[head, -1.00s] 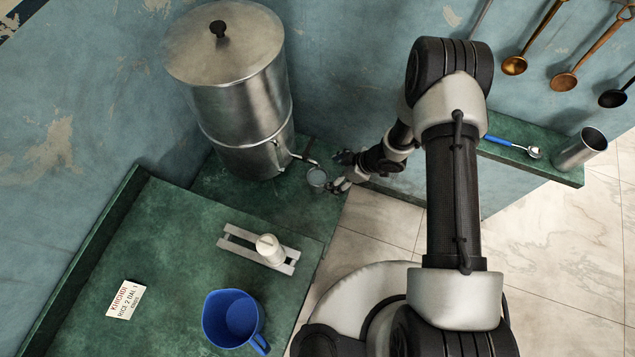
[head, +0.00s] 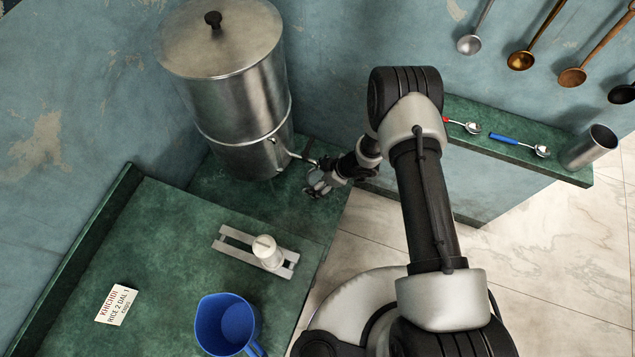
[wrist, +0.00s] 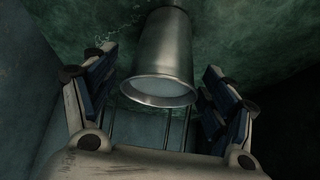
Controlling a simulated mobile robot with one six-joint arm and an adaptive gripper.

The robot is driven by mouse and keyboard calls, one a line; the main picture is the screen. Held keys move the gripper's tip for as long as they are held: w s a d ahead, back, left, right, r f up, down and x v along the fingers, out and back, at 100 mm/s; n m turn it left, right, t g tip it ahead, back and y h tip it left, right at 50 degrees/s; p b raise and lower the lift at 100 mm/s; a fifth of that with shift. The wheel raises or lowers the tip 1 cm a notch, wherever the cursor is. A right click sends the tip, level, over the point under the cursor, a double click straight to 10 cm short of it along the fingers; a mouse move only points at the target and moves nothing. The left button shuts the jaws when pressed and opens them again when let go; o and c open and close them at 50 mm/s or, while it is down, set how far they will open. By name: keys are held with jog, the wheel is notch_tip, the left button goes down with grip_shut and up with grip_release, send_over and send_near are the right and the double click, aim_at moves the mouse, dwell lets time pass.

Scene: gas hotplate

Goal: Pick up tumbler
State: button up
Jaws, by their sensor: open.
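The steel tumbler (wrist: 163,45) shows in the wrist view with its round rim facing my camera and something pale grey inside. My gripper (wrist: 160,88) is open, one finger on each side of the tumbler, with a visible gap on both sides. In the head view my gripper (head: 318,183) is low over the green counter beneath the urn's tap, and it largely hides the tumbler there. I cannot tell how deep the tumbler sits between the fingers.
The large steel urn (head: 235,95) stands close behind, its tap (head: 297,156) just above my gripper. A blue jug (head: 228,325), a white container (head: 267,250) on a grey rack and a card (head: 117,305) are on the front counter. Another steel tumbler (head: 590,148) and spoons are on the right ledge.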

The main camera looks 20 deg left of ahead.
jog(key=shift+c, duration=0.3)
jog(key=c, duration=1.4)
jog(key=shift+r, duration=0.1)
